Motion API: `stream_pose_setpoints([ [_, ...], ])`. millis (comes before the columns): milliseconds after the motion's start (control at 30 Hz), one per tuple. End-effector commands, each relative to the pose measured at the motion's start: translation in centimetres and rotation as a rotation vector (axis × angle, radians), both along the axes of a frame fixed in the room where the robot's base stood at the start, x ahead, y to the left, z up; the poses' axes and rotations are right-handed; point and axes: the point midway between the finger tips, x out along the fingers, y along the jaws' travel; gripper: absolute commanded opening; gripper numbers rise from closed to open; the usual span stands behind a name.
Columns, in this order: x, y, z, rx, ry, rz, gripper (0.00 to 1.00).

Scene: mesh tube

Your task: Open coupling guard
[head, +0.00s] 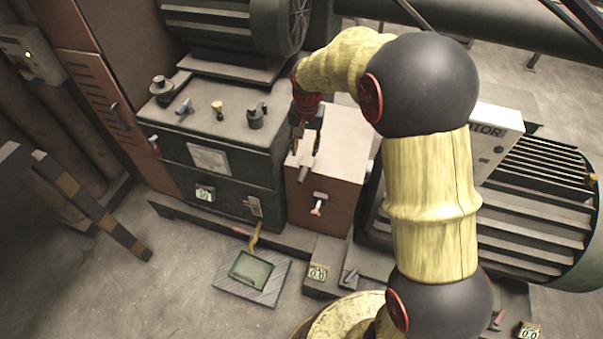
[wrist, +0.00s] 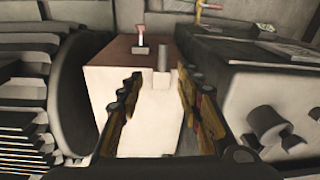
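The coupling guard looks to be the box with a pale top and a red-brown front (head: 322,204), set between the dark gearbox housing and the motor. Its pale top (wrist: 105,88) fills the middle of the wrist view. A short grey bar (head: 304,174) stands at its front edge; it also shows in the wrist view (wrist: 163,56). A small T-shaped handle with a red stem (head: 318,207) is on the front face. My gripper (head: 304,150) is above the guard's top, near the gearbox side. In the wrist view its fingers (wrist: 160,88) are spread, with nothing between them.
The dark gearbox housing (head: 232,150) stands to the left, with knobs and fittings on top. The ribbed motor (head: 530,205) is to the right, partly behind my arm. A drip tray (head: 252,270) lies on the floor in front. Open floor lies at the front left.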

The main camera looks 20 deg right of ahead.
Motion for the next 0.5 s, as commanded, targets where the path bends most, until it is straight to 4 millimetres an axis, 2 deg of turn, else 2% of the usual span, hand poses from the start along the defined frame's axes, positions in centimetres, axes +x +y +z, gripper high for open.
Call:
stream_pose_setpoints([
  [33,0.9,0.0,-2.5,0.001,0.025,-0.02,0.35],
  [200,3.0,0.0,-7.8,0.004,0.068,-0.078,0.35],
  [300,3.5,0.0,-9.5,0.005,0.081,-0.097,0.35],
  [500,3.7,0.0,-11.0,0.005,0.088,-0.106,0.35],
])
